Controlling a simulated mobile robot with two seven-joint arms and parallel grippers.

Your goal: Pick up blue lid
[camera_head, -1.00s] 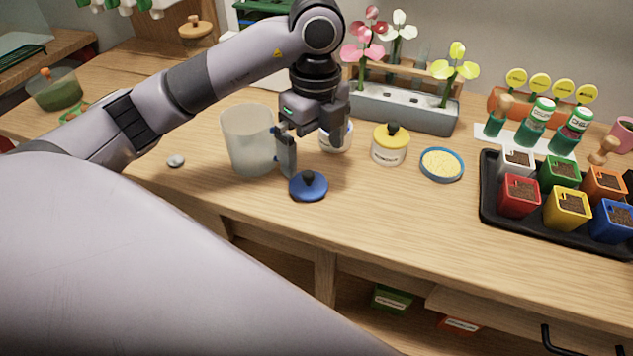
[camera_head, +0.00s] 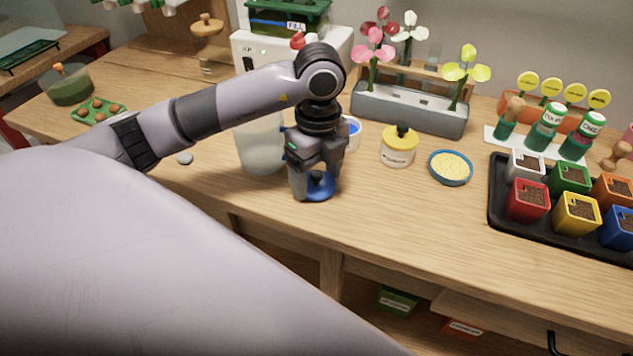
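The blue lid (camera_head: 322,191) lies flat on the wooden worktop, with a dark knob (camera_head: 317,177) on top. My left gripper (camera_head: 315,182) points down right over the lid. Its fingers are apart, one in front of the lid's left part and one towards its back right, with the knob showing between them. Whether a finger touches the lid or knob cannot be told. A white jar with a blue rim (camera_head: 354,131), without a lid on it, is mostly hidden behind the gripper. My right gripper is not in view.
A frosted cylinder (camera_head: 260,150) stands close behind the gripper. A yellow-lidded jar (camera_head: 398,147) and a blue dish of yellow grains (camera_head: 450,168) stand to the right. Beyond are a black tray (camera_head: 497,205) of coloured pots and a grey flower planter (camera_head: 410,108). The worktop's front edge is near the lid.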

